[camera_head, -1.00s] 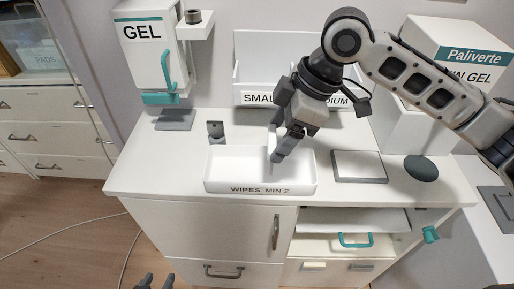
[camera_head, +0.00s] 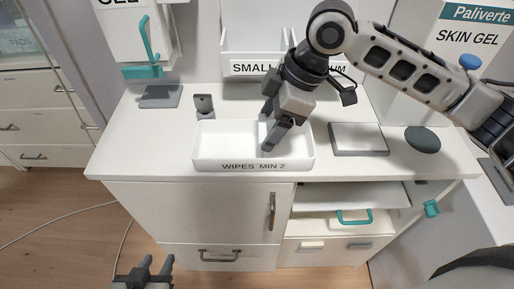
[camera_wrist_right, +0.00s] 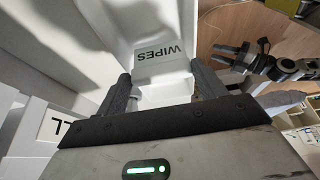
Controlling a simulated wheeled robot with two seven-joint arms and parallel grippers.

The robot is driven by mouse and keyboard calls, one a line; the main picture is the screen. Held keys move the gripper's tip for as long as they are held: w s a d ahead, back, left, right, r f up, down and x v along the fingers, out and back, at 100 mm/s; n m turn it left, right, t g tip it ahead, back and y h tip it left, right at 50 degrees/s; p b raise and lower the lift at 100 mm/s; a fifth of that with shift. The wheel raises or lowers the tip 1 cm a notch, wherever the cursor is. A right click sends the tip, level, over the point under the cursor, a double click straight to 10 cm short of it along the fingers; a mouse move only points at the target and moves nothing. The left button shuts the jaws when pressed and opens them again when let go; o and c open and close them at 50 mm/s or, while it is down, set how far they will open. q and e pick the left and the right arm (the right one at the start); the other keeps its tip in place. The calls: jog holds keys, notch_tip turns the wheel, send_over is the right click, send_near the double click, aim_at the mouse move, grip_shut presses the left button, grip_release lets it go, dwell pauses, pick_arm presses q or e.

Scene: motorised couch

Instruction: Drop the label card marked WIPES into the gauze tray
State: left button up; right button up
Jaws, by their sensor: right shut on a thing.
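The white label card marked WIPES (camera_wrist_right: 160,62) is held between the fingers of my right gripper (camera_wrist_right: 164,92), seen in the right wrist view. In the head view, my right gripper (camera_head: 272,138) points down into the right part of a white open tray. That tray (camera_head: 210,164) stands on the counter with WIPES MIN 2 on its front. I read no gauze marking on any tray. Whether the card touches the tray floor cannot be told. My left gripper (camera_head: 146,270) is low in front of the cabinet, fingers apart and empty.
A white bin (camera_head: 236,66) lettered SMALL stands behind the tray. A flat grey-edged pad (camera_head: 358,138) and a dark oval (camera_head: 420,138) lie to the right. A small grey stand (camera_head: 204,106) is behind the tray's left end. A gel dispenser (camera_head: 128,40) hangs at the left.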

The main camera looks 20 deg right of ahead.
jog(key=o, duration=1)
jog(key=shift+r, duration=0.1)
jog(key=v, duration=1.6)
jog(key=shift+d+p, duration=0.1)
jog(key=shift+p, duration=0.2)
jog(key=shift+s, duration=0.1)
